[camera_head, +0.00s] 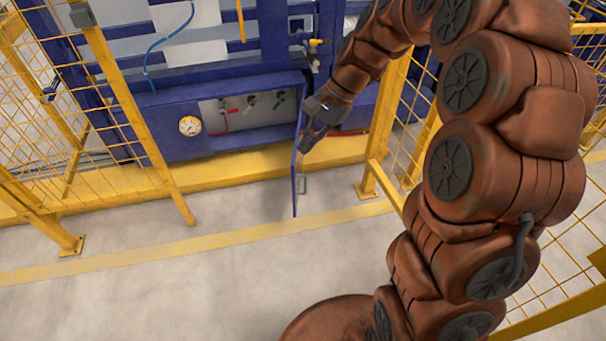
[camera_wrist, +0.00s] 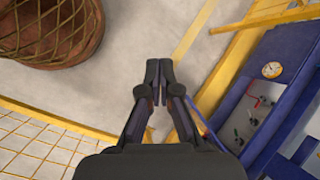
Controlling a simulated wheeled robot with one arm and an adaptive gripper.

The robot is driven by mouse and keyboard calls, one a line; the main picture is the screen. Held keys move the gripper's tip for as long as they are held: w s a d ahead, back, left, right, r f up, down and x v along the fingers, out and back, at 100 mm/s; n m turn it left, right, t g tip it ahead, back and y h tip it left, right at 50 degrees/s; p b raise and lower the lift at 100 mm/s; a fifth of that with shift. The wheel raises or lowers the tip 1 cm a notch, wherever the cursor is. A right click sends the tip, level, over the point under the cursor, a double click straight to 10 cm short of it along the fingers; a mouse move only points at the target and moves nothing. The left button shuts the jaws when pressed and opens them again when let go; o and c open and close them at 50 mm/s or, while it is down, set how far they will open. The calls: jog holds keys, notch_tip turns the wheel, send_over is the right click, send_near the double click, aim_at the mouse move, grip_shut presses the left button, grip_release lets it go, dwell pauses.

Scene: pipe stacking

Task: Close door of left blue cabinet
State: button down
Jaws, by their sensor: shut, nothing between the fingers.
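The blue cabinet (camera_head: 165,112) has an open front with valves and hoses inside. Its door (camera_head: 297,165) stands swung out from the right side of the opening, seen nearly edge-on. A small handle (camera_head: 302,184) is on the door's right-hand face. My gripper (camera_head: 304,150) is shut and empty at the right of the door, close to its outer face; I cannot tell whether it touches. In the wrist view my gripper (camera_wrist: 158,68) points over the floor, with the cabinet (camera_wrist: 246,88) on the right.
A yellow fence post (camera_head: 130,100) stands left of the cabinet, and another fence (camera_head: 385,125) stands right of the door. A gauge (camera_head: 190,126) is on the cabinet front. The floor (camera_head: 215,210) before the opening is clear.

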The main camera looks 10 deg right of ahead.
jog(key=w+d+f+m+t+y+b, duration=0.1)
jog(key=w+d+f+m+b, duration=0.35)
jog(key=w+f, duration=0.4)
jog(key=w+d+f+m+t+y+b, duration=0.1)
jog(key=w+d+f+m+t+b, duration=0.25)
jog(key=f, duration=0.75)
jog(key=w+d+f+m+g+b, duration=0.1)
jog(key=w+d+f+m+b, duration=0.35)
jog(key=w+d+f, duration=0.45)
jog(key=w+a+f+b, duration=0.3)
jog(key=a+f, duration=0.4)
jog(key=a, duration=0.5)
jog(key=shift+a+f+n+b, duration=0.25)
jog(key=shift+n+b, duration=0.1)
jog(key=shift+b, duration=0.2)
jog(key=shift+t, duration=0.25)
